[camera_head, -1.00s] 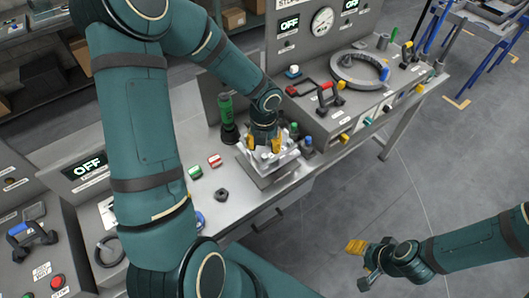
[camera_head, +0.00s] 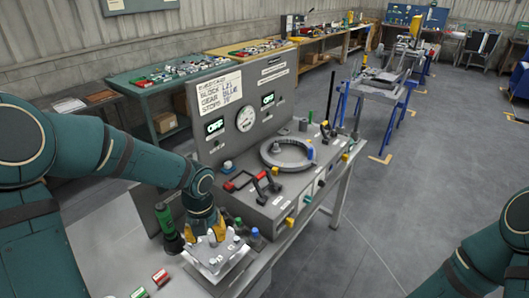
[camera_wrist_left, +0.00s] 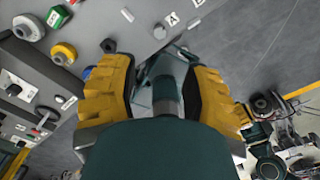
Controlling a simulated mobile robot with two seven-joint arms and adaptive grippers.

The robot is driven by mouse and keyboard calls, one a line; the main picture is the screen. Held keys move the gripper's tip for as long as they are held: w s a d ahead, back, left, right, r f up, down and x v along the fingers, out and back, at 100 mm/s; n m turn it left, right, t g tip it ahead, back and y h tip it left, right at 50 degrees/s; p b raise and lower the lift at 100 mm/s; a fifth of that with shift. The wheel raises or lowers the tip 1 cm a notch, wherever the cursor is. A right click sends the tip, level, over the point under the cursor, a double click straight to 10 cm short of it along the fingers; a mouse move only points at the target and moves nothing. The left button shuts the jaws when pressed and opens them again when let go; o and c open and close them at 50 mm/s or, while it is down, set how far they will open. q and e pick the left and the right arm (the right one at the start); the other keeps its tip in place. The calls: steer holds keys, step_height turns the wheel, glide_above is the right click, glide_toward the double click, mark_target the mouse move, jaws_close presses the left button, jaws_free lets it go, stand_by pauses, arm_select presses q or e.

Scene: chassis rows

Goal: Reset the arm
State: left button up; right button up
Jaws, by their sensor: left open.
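My left gripper (camera_head: 206,229) reaches in from the left in the head view, with its yellow fingers pointing down at a silver block-like fixture (camera_head: 212,262) on the bench. Whether the fingers touch the fixture cannot be told. In the left wrist view the yellow fingers of my left gripper (camera_wrist_left: 162,92) are spread apart. A grey cylinder (camera_wrist_left: 166,88) shows between them; whether it is held cannot be told. My right arm (camera_head: 478,262) enters at the lower right of the head view, and its gripper is out of the frame.
A grey console (camera_head: 285,200) with dials, a ring (camera_head: 286,153) and a red handle (camera_head: 236,182) stands right behind the fixture. A green bottle-like part (camera_head: 165,222) stands left of my gripper. Red-and-green blocks (camera_head: 160,277) lie nearer.

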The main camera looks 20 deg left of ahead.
arm_select(q)
steer(key=s+d+f+n+h+b, duration=0.1)
steer(key=s+d+f+n+b, duration=0.1)
steer(key=d+f+n, duration=0.3)
steer(key=s+d+f+n+t+h+b, duration=0.1)
steer(key=s+d+f+n, duration=0.3)
steer(key=f+n, duration=0.7)
steer(key=s+d+f+n+t+h+b, duration=0.1)
steer(key=s+d+f+n+b, duration=0.2)
steer(key=d+f+n, duration=0.5)
steer(key=f+n, duration=0.1)
steer(key=n, duration=0.9)
steer(key=shift+d+h, duration=0.2)
steer(key=shift+h, duration=0.2)
